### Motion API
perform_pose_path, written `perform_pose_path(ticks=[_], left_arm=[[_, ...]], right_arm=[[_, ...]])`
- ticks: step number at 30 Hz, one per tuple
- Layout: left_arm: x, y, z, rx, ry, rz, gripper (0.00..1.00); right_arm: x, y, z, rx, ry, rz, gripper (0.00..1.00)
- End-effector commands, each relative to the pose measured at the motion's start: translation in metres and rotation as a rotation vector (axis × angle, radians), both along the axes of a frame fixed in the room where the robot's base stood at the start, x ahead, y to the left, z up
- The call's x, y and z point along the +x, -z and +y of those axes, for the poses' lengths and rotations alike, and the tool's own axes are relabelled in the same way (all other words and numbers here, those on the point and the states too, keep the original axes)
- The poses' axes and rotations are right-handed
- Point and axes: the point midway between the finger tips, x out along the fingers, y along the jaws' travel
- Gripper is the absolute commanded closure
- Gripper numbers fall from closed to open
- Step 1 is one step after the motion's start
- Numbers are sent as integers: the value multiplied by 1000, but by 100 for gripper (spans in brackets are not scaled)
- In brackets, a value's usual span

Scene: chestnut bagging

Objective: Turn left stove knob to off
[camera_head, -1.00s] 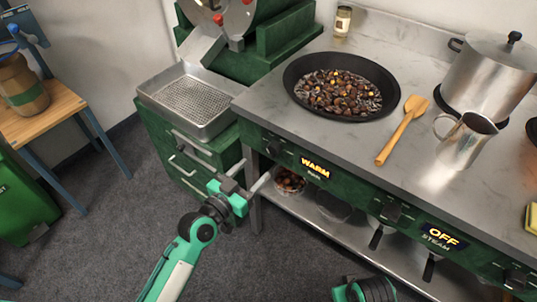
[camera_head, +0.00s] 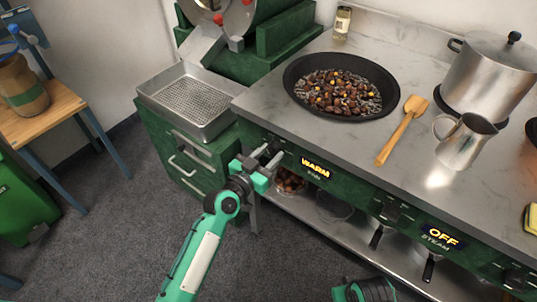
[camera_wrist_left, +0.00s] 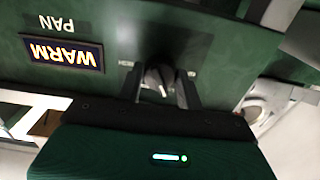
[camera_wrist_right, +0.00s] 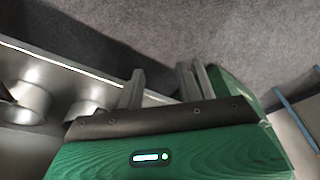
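The left stove knob (camera_wrist_left: 158,77) is dark with a light pointer mark, on the green front panel beside the lit display (camera_head: 315,167) reading WARM, labelled PAN. My left gripper (camera_head: 268,157) is at this knob in the head view and partly hides it. In the left wrist view, the two fingers (camera_wrist_left: 160,88) stand apart on either side of the knob, with some gap visible; firm contact cannot be made out. My right gripper (camera_wrist_right: 162,85) is open and empty over the floor; its arm shows at the bottom of the head view.
A black pan (camera_head: 338,88) of chestnuts sits on the stove above the display. A second display (camera_head: 441,236) reads OFF, STEAM. A lower shelf (camera_head: 330,222) runs below the panel.

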Motion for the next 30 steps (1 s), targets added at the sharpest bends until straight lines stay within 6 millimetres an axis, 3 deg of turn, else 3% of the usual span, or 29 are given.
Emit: perform_pose_path(ticks=[14, 30], left_arm=[[0, -1, 0, -58, 0, 42, 86], [-1, -1, 0, -425, 0, 311, 86]], right_arm=[[1, 1, 0, 1, 0, -4, 64], [-5, 47, 1, -8, -1, 54, 64]])
